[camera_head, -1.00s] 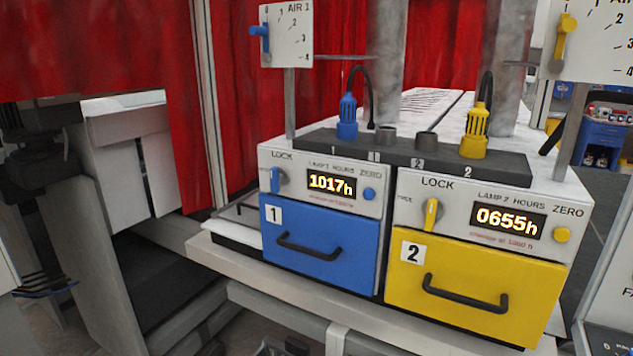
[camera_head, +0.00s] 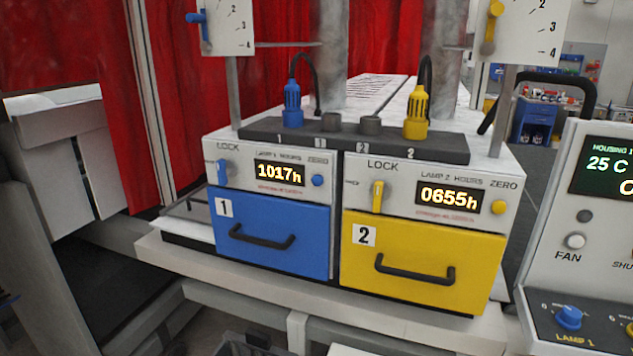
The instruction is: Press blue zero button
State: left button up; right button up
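The blue zero button (camera_head: 317,181) is a small round knob on the grey panel of the blue lamp unit 1, right of its display (camera_head: 279,173), which reads 1017h. The unit's blue drawer (camera_head: 270,258) is below it and closed. A blue lock lever (camera_head: 222,172) sits left of the display. The yellow zero button (camera_head: 499,207) is on the neighbouring yellow unit 2, whose display (camera_head: 448,197) reads 0655h. Nothing covers the blue button. Neither of my grippers can be made out in the view.
The yellow drawer (camera_head: 420,290) is closed. Blue (camera_head: 292,105) and yellow (camera_head: 416,112) plugs stand on the dark bar above. A control panel with a fan button (camera_head: 575,241) and a blue lamp 1 knob (camera_head: 568,317) stands at right. Red curtains (camera_head: 280,70) hang behind.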

pick_arm(q)
grip_shut()
jog(key=shift+s+a, duration=0.1)
dwell(1.0)
